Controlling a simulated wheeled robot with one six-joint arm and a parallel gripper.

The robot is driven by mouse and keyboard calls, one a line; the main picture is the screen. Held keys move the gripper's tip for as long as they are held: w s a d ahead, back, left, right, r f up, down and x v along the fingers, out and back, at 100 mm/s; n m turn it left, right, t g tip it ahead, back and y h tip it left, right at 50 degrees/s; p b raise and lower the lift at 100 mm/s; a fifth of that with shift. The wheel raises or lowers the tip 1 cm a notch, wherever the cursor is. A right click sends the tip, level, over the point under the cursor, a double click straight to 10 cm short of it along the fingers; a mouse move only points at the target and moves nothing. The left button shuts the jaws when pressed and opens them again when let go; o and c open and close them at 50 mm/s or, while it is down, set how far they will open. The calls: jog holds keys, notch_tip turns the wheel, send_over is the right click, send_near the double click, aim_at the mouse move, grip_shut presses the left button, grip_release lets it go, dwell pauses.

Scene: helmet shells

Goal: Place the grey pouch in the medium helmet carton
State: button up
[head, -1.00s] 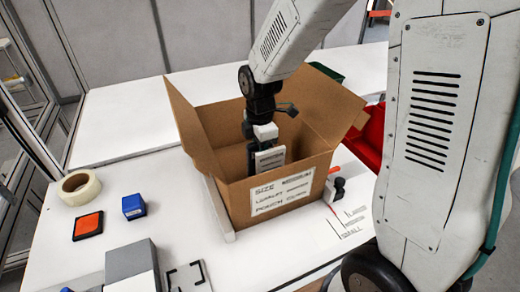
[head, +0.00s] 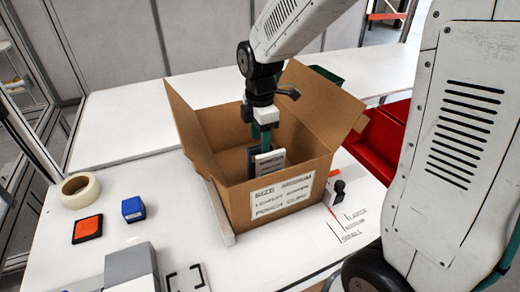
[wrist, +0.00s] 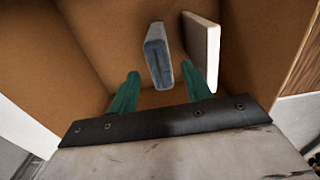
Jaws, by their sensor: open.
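The grey pouch (wrist: 158,58) stands on edge inside the medium helmet carton (head: 295,205). It also shows in the head view as a dark slab (head: 252,160), partly hidden behind a pale leaflet (head: 268,165). The leaflet (wrist: 202,50) stands upright to the right of the pouch in the wrist view. My gripper (head: 264,146) reaches down into the open carton. Its green fingers are apart in the wrist view (wrist: 160,70), with the pouch lying beyond and between their tips. I see no finger touching the pouch.
The carton's flaps (head: 190,125) stand open, and a white strip (head: 222,212) runs along its left side. A tape roll (head: 80,189), an orange pad (head: 87,228) and a blue block (head: 133,208) lie on the left. Red bins (head: 385,140) stand at the right.

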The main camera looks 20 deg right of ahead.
notch_tip(320, 180, up, 6)
jog(key=shift+r, duration=0.1)
jog(key=shift+s+r, duration=0.2)
jog(key=shift+r, duration=0.05)
jog(key=s+d+r+m, duration=0.1)
jog(key=s+r+m, duration=0.1)
jog(key=s+m, duration=0.7)
jog(key=s+d+r+m+t, duration=0.1)
jog(key=s+d+r+m, duration=0.1)
jog(key=s+m, duration=0.7)
jog(key=shift+s+r, duration=0.3)
jog(key=shift+s, duration=2.5)
